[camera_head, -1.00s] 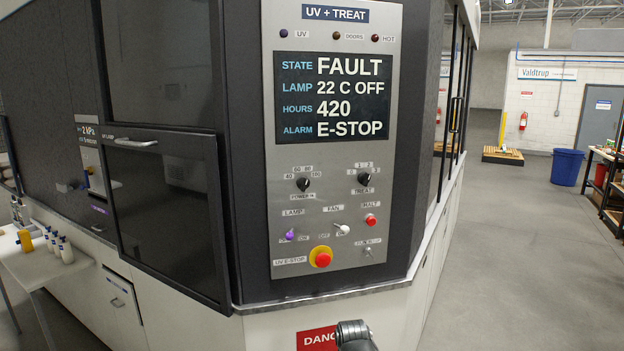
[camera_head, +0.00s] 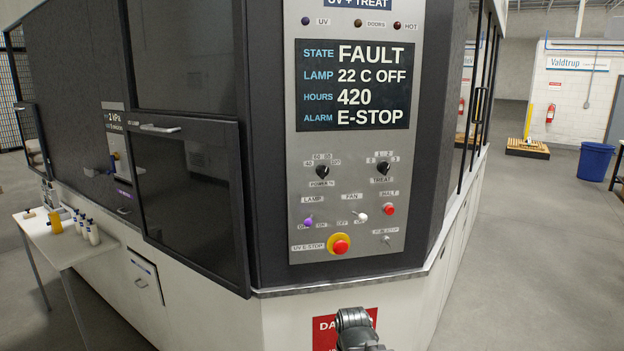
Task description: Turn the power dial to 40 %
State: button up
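The power dial (camera_head: 322,172) is a black knob on the grey UV + TREAT panel (camera_head: 300,235), below the display and left of the treat dial (camera_head: 383,169). Labels 40, 60, 80 and 100 arc above it, with 40 at the left end. The knob's pointer is too small to read surely. The display (camera_head: 353,85) reads STATE FAULT, LAMP 22 C OFF, HOURS 420 and ALARM E-STOP. A grey part of my arm shows at the bottom edge, well below the dial. My gripper's fingers are not visible.
Below the dials are the purple lamp switch (camera_head: 308,222), white fan switch (camera_head: 360,215), red halt button (camera_head: 388,209) and red-and-yellow UV E-stop (camera_head: 340,245). A white table (camera_head: 60,250) with small bottles stands at left. Open floor lies right of the machine.

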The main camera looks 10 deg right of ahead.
aim_at(322, 170)
jog(key=u, duration=1.95)
jog(key=i, duration=0.35)
jog(key=z, duration=0.3)
